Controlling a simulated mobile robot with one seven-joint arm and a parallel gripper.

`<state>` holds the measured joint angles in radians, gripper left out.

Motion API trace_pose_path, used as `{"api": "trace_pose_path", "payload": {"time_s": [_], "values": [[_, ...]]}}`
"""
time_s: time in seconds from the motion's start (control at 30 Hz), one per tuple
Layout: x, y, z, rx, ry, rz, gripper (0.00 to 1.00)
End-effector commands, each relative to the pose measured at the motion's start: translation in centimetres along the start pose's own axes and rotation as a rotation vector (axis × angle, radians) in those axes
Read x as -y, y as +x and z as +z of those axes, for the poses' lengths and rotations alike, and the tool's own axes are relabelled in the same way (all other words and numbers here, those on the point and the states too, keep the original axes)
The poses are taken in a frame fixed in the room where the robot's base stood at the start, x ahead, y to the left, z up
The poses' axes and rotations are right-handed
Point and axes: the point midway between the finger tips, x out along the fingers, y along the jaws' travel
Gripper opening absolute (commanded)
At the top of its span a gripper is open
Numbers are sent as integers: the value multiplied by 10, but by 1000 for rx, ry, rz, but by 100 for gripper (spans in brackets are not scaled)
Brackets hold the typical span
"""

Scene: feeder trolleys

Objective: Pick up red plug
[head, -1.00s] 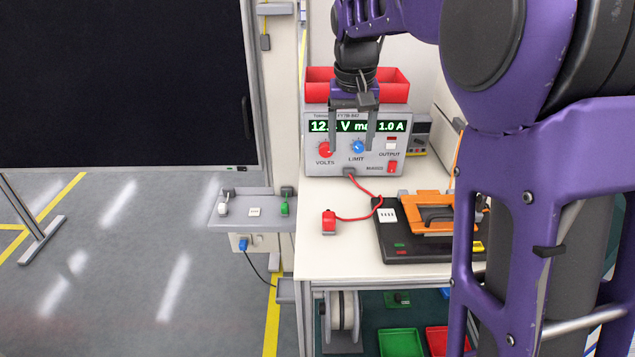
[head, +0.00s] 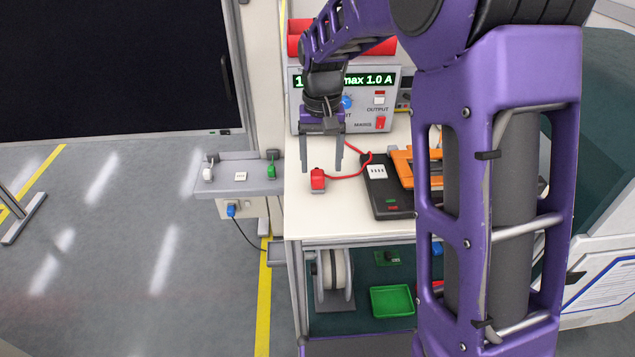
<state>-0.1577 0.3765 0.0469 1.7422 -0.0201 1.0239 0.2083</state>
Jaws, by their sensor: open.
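The red plug (head: 317,181) stands on the white tabletop near its front left edge in the head view. A red cable (head: 347,172) runs from it to the right, then up toward the power supply. My gripper (head: 321,170) points down with its two grey fingers apart. In the picture the fingertips lie on either side of the plug's upper part. I cannot tell whether they are level with the plug or above and behind it. Nothing is held between the fingers.
The power supply (head: 380,103) stands at the back, partly hidden by my arm. A black board (head: 385,204) with an orange frame (head: 402,165) lies right of the plug. A grey side shelf (head: 255,184) is at the left. A green tray (head: 392,301) sits below.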

Motion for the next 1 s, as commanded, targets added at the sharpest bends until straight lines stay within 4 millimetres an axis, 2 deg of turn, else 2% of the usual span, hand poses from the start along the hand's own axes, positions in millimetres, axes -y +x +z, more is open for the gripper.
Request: {"api": "trace_pose_path", "payload": {"time_s": [0.17, 0.4, 0.67, 1.0], "values": [[3, 14, -2, 1, -1, 0, 72], [8, 48, -6, 2, 0, 1, 72], [8, 52, -6, -1, 0, 0, 72], [8, 51, -6, -1, 0, 0, 11]]}}
